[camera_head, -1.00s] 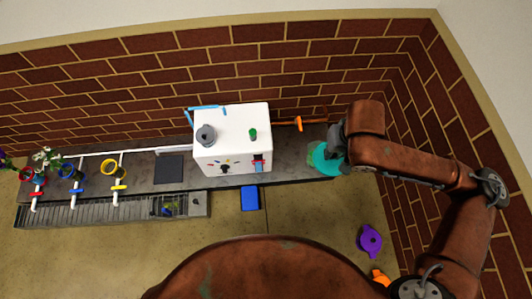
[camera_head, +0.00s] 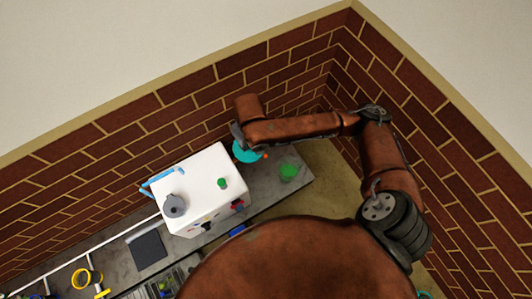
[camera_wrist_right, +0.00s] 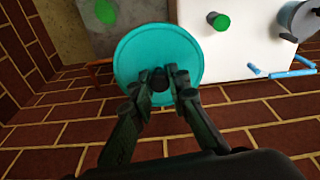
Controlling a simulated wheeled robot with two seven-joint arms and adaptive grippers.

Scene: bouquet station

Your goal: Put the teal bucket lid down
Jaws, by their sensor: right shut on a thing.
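The teal bucket lid (camera_head: 248,155) is a round disc, held up beside the white box, near the brick wall. My right gripper (camera_head: 240,141) is shut on it. In the right wrist view, the lid (camera_wrist_right: 133,55) faces the camera and the fingertips (camera_wrist_right: 160,82) close on its dark central knob. A green round thing (camera_head: 289,171) stands on the counter's right end, clear of the lid; I cannot tell if it is the bucket. It also shows at the top of the right wrist view (camera_wrist_right: 105,12). My left gripper is not in view.
The white box (camera_head: 205,190) with a green knob (camera_head: 222,183) and grey cylinder (camera_head: 174,206) stands left of the lid on the grey counter (camera_head: 262,188). The brick wall (camera_head: 200,110) is close behind. A yellow ring (camera_head: 86,278) is at lower left. Bare counter shows around the green thing.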

